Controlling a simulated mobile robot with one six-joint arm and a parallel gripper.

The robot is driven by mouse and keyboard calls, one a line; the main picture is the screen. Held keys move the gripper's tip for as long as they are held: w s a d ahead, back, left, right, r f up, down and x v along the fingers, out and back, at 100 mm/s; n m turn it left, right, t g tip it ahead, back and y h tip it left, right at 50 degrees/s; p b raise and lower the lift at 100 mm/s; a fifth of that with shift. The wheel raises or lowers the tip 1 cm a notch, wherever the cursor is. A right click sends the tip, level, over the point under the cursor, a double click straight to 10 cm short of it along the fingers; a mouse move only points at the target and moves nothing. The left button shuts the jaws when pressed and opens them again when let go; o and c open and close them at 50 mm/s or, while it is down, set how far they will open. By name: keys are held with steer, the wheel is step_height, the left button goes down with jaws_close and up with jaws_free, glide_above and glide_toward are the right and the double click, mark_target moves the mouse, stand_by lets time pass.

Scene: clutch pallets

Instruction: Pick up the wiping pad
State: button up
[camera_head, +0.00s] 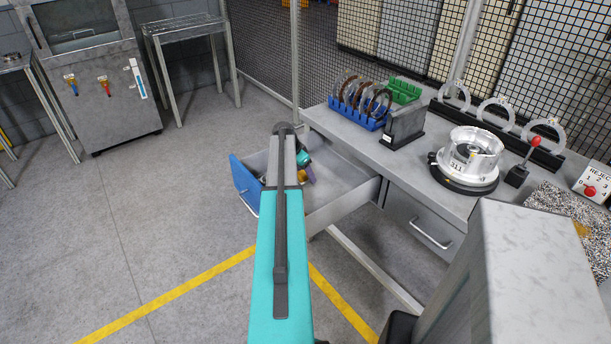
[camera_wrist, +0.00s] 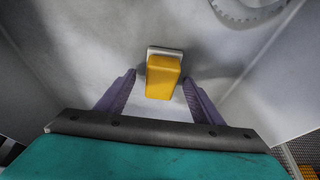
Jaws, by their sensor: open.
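The wiping pad (camera_wrist: 163,77) shows in the wrist view as a yellow block on a pale base, lying on the floor of an open grey drawer. In the head view a small yellow patch of it (camera_head: 302,176) shows beside my gripper (camera_head: 308,174), mostly hidden by my arm. In the wrist view my gripper (camera_wrist: 159,82) is open, with one purple finger on each side of the pad and a gap on both sides. I cannot tell how far the fingertips are above the drawer floor.
The open drawer (camera_head: 338,192) has a blue front (camera_head: 243,180) and hangs under the workbench (camera_head: 348,135). A toothed ring (camera_wrist: 250,8) lies in the drawer at the wrist view's upper right. On the bench stand a blue rack (camera_head: 357,117) and a silver housing (camera_head: 472,155).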

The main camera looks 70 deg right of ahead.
mark_target(304, 173)
stand_by(0.5)
steer(key=c, duration=1.2)
steer(key=shift+o, duration=0.2)
steer(key=shift+r+b, duration=0.35)
steer(key=shift+r, duration=0.4)
steer(key=shift+s+b+v, duration=0.2)
steer(key=shift+b+v, duration=0.2)
steer(key=shift+v, duration=0.65)
steer(key=w+a+b, duration=0.1)
steer(key=a, duration=0.4)
steer(key=w+a+r+b, duration=0.1)
steer(key=a, duration=0.4)
steer(key=w+a+b, duration=0.1)
steer(key=a, duration=0.4)
steer(key=shift+r, duration=0.25)
